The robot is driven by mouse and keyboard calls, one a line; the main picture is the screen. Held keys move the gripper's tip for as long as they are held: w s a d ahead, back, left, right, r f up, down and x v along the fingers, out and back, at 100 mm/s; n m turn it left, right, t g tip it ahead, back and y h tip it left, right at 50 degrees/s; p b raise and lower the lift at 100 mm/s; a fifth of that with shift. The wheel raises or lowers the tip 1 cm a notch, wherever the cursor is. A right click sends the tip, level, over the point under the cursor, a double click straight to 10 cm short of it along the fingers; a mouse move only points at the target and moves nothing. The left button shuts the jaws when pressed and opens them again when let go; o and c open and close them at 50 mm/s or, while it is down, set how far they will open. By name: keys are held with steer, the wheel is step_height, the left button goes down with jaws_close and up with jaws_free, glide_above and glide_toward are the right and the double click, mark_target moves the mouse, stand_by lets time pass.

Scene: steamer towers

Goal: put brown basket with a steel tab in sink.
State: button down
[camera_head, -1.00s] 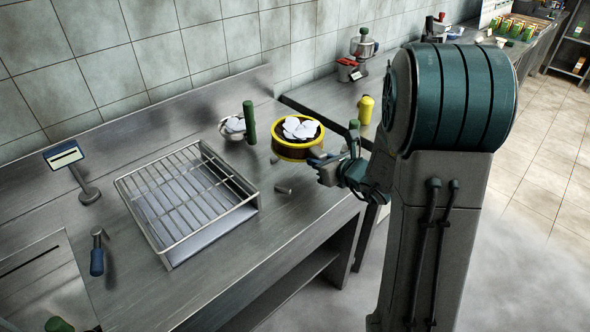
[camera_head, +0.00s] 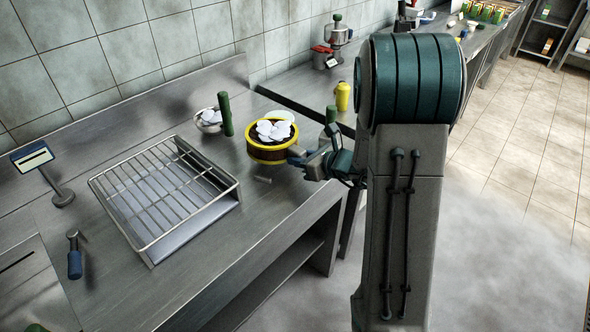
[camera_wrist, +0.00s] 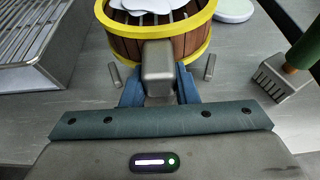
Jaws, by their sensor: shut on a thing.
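A round brown basket (camera_head: 266,152) with yellow rims holds several white pieces; it also shows in the wrist view (camera_wrist: 180,44). Its steel tab (camera_wrist: 158,70) points toward my gripper (camera_head: 303,157). My gripper is shut on this tab, with its blue fingers (camera_wrist: 158,88) on either side of it. The basket appears to be held close over the steel counter, right of the wire rack; any gap beneath is hard to judge. A flat panel with a dark slot (camera_head: 30,280) lies at the lower left; I cannot tell whether it belongs to a sink.
A wire rack (camera_head: 150,250) fills the counter's middle. A small bowl (camera_head: 208,120) and a green cylinder (camera_head: 226,113) stand behind the basket, with a white plate (camera_head: 284,115). A blue-handled tool (camera_head: 74,262) and a stand (camera_head: 62,197) are at left. A yellow bottle (camera_head: 342,96) stands at right.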

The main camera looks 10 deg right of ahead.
mark_target(300, 178)
steer(key=shift+f, duration=2.35)
steer(key=shift+f+b, duration=0.1)
steer(key=shift+b, duration=0.2)
steer(key=shift+f+b, duration=0.25)
steer(key=shift+b, duration=0.05)
steer(key=c, duration=1.1)
jaws_free()
steer(key=shift+r, duration=0.1)
steer(key=shift+r+p, duration=0.1)
steer(key=shift+p, duration=0.45)
